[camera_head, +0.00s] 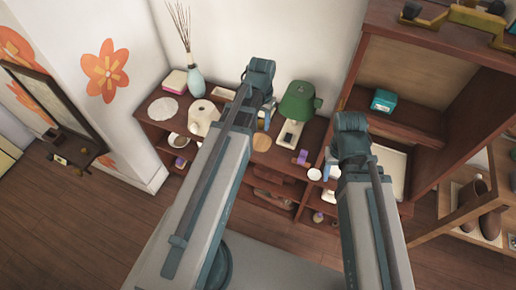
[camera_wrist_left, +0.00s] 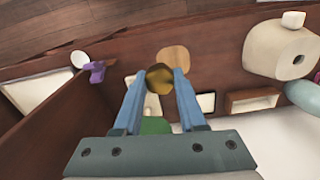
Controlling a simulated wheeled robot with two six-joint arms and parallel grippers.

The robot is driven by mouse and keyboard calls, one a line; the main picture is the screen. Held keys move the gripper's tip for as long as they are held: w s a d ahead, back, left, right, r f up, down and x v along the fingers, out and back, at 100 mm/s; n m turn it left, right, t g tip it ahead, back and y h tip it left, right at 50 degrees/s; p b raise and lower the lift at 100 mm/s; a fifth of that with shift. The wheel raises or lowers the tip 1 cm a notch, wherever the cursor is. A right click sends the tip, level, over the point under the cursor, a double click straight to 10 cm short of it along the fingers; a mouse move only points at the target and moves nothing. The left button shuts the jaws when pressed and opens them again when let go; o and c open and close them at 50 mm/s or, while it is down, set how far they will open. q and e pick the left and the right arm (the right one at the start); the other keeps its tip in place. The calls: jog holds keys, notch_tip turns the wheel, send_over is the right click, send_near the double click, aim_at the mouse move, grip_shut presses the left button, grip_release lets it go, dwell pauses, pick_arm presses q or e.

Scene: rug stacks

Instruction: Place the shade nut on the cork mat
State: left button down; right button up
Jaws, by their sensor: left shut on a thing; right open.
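The shade nut (camera_wrist_left: 159,80) is a small, round, brass-coloured piece between my left gripper's blue fingertips (camera_wrist_left: 160,76) in the left wrist view. The left gripper is shut on it. The cork mat (camera_wrist_left: 173,56) is a round tan disc, partly covered by the nut and fingers in that view. In the head view, the mat (camera_head: 262,142) lies on the dark wood cabinet top, close to my left gripper (camera_head: 266,122). The nut is hidden in the head view. My right gripper (camera_head: 330,168) is open over the cabinet's right part, its fingers partly hidden by the arm.
A purple object (camera_head: 302,157) and a white round item (camera_head: 314,174) lie near the front edge. A tall shelf (camera_head: 410,125) rises at right.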

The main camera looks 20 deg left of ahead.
pick_arm(q)
jog(key=s+d+f+b, duration=0.3)
jog(key=f+b, duration=0.3)
jog(key=s+d+f+b, duration=0.3)
jog(key=d+f+b, duration=0.1)
jog(key=f+b, duration=0.2)
jog(key=shift+s+f, duration=0.3)
jog(key=shift+f, duration=0.45)
pick_arm(e)
notch_tip(320, 180, down, 14)
jog(key=shift+r, duration=0.25)
pick_arm(q)
jog(key=shift+w, duration=0.1)
